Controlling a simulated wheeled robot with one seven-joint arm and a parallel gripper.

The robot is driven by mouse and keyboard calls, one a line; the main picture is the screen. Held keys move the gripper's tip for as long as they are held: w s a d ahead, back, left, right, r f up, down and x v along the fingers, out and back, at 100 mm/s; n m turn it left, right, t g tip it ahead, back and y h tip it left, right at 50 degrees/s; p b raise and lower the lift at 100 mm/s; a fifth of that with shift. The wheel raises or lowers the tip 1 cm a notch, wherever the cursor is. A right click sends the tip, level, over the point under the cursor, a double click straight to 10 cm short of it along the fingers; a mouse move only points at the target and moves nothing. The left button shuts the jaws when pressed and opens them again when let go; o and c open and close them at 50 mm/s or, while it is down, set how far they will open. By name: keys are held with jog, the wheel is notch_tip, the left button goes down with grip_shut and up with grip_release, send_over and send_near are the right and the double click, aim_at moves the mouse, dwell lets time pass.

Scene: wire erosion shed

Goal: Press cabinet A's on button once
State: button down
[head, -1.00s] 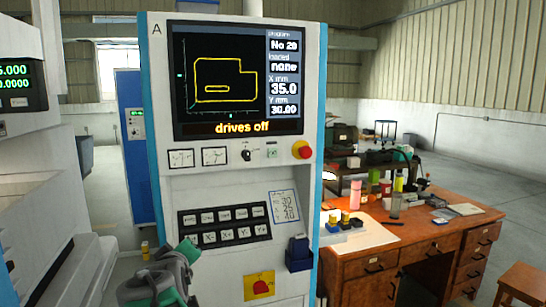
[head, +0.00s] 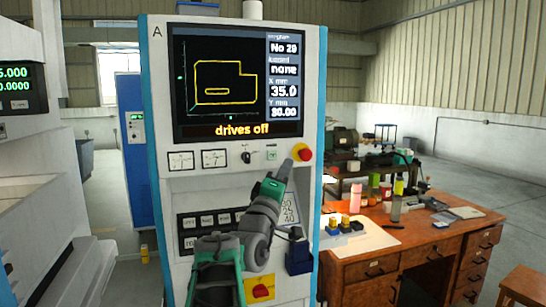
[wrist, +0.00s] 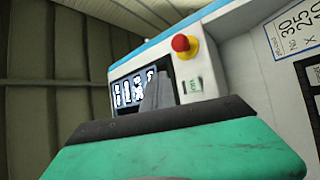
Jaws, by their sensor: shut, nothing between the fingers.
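Cabinet A (head: 222,185) is a white upright cabinet with blue edges, marked "A" at top left. Its screen (head: 220,82) reads "drives off". A small green-marked button (head: 271,155), probably the on button, sits below the screen between a black rotary switch and the red mushroom button (head: 304,153). It also shows in the wrist view (wrist: 193,86), below the red button (wrist: 184,45). My gripper (head: 285,168) is shut and empty, its tip pointing up, just below and right of the green-marked button in the picture. In the wrist view the fingers (wrist: 157,94) overlap the screen. No contact is visible.
The red mushroom button is close beside my fingertips. A dark blue holder (head: 299,256) juts out at lower right. A wooden desk (head: 410,260) stands to the right.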

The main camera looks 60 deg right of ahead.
aim_at(273, 160)
jog(key=shift+w+d+p, duration=1)
jog(key=shift+w+d, duration=2.1)
jog(key=shift+w, duration=0.1)
jog(key=shift+w+d, duration=0.2)
jog(key=shift+d, duration=0.05)
jog(key=shift+w+d, duration=0.3)
jog(key=shift+s+a, duration=0.1)
dwell(0.5)
jog(key=shift+s+a+b, duration=0.5)
jog(key=s+a+b, duration=0.2)
jog(key=s+a, duration=0.1)
jog(key=shift+s+a, duration=0.25)
